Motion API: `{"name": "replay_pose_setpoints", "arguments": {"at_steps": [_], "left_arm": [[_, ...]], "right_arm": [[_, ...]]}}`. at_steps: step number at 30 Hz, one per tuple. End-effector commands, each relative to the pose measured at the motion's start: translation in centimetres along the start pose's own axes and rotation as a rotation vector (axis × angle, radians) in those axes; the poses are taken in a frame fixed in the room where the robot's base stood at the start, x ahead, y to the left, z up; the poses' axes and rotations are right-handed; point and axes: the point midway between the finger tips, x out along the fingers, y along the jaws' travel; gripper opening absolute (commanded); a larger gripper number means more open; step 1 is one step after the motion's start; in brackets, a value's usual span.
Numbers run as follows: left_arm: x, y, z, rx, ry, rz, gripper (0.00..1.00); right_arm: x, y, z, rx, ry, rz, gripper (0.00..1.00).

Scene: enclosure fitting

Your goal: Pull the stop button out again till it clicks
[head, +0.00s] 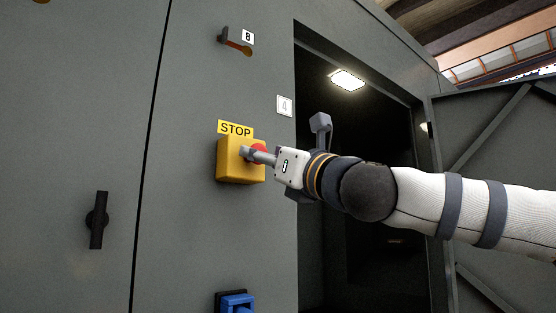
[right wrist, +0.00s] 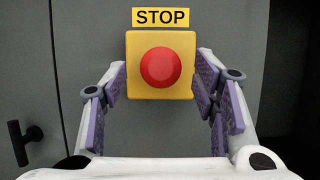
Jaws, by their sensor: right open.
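The red stop button (right wrist: 161,67) sits in the middle of a yellow box (right wrist: 160,38), under a yellow STOP label (right wrist: 160,17). In the head view the yellow box (head: 228,168) is on the grey cabinet front, and the red button (head: 260,148) is partly hidden by my gripper. My right gripper (head: 250,154) reaches in from the right, its fingers at the button. In the right wrist view its purple-padded fingers (right wrist: 161,85) are spread wide on both sides of the button, with gaps between pads and button. My left gripper is not in view.
An open doorway (head: 345,120) with a lit lamp (head: 347,80) is right of the box, and its door (head: 500,130) stands open at the right. A black handle (head: 97,220) is at the left. A blue fitting (head: 236,303) is below, a small lever (head: 236,42) above.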

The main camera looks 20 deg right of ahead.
Motion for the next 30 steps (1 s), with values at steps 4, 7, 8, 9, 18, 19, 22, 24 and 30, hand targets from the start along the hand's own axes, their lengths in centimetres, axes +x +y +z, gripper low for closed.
{"name": "replay_pose_setpoints", "arguments": {"at_steps": [4, 7, 8, 9, 18, 19, 22, 24, 30], "left_arm": [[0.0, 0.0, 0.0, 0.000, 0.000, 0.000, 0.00], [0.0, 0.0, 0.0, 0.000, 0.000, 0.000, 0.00], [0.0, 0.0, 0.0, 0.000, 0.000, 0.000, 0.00], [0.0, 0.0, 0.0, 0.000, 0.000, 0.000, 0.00], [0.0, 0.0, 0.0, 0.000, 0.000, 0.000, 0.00], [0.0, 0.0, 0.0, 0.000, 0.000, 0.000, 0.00], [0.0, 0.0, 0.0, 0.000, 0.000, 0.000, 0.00], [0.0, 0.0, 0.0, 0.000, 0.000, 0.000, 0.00], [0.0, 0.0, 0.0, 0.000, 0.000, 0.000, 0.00]], "right_arm": [[-4.0, -0.1, 0.2, 0.002, -0.004, 0.000, 0.54], [-6.7, -0.1, 0.1, 0.003, -0.003, 0.000, 0.54], [-7.5, -0.1, 0.2, 0.002, -0.003, -0.001, 0.54], [-8.3, -0.1, 0.2, 0.001, -0.004, 0.000, 0.54], [-10.9, 0.0, 0.1, 0.000, -0.001, 0.000, 0.54], [-10.9, 0.0, 0.1, 0.000, -0.001, -0.001, 0.54], [-10.8, 0.0, 0.1, 0.000, -0.001, -0.001, 0.54], [-10.8, 0.0, 0.1, 0.000, -0.001, -0.001, 0.54], [-10.8, 0.0, 0.1, 0.000, -0.001, -0.001, 0.54]]}}
